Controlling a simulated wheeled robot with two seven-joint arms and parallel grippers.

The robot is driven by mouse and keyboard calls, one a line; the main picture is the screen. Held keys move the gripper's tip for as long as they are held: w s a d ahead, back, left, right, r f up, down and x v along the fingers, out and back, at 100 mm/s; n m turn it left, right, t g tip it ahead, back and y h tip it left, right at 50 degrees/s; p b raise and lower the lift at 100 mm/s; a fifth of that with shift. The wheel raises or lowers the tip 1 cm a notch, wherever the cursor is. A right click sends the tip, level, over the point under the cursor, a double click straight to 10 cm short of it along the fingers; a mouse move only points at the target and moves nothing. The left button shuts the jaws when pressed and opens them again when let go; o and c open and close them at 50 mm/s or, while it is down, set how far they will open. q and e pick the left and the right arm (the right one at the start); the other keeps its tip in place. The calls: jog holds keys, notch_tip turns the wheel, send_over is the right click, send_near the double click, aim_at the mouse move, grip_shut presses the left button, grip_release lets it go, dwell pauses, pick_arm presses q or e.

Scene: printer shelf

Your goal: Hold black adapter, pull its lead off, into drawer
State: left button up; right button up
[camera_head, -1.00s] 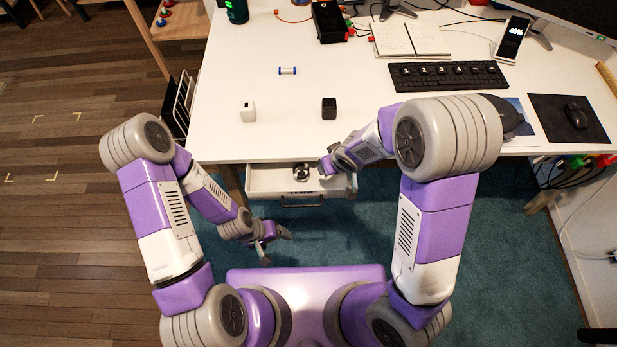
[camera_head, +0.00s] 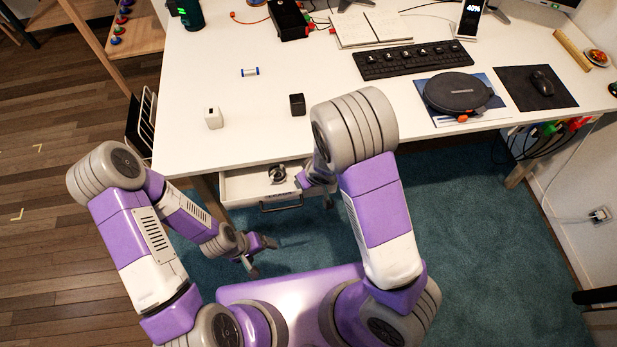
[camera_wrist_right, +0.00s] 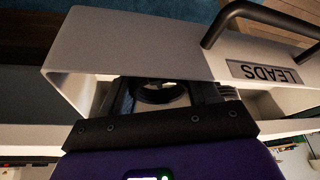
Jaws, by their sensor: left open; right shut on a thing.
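The black adapter (camera_head: 297,104) stands on the white desk near its front edge, with no lead visible on it. The open drawer (camera_head: 237,190) below the desk holds a dark coiled lead (camera_head: 277,173) with a silvery part. My right gripper (camera_wrist_right: 163,96) reaches into the drawer, and a dark ring of the lead shows between its fingers in the right wrist view. In the head view its arm partly covers it. The drawer front reads LEADS. My left gripper (camera_head: 265,258) is open and empty, in front of the drawer and low over the carpet.
A keyboard (camera_head: 416,59), a round black case (camera_head: 458,92) and a mouse (camera_head: 541,80) lie to the right. The drawer handle (camera_head: 281,204) sticks out in front.

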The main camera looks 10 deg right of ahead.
jog(key=shift+f, duration=0.2)
jog(key=o, duration=0.9)
jog(key=shift+r+p, duration=0.3)
jog(key=shift+r, duration=0.2)
jog(key=p+v, duration=0.3)
jog(key=v, duration=0.8)
jog(key=shift+s+r+p, duration=0.15)
jog(key=shift+r+p, duration=0.05)
jog(key=shift+p, duration=0.15)
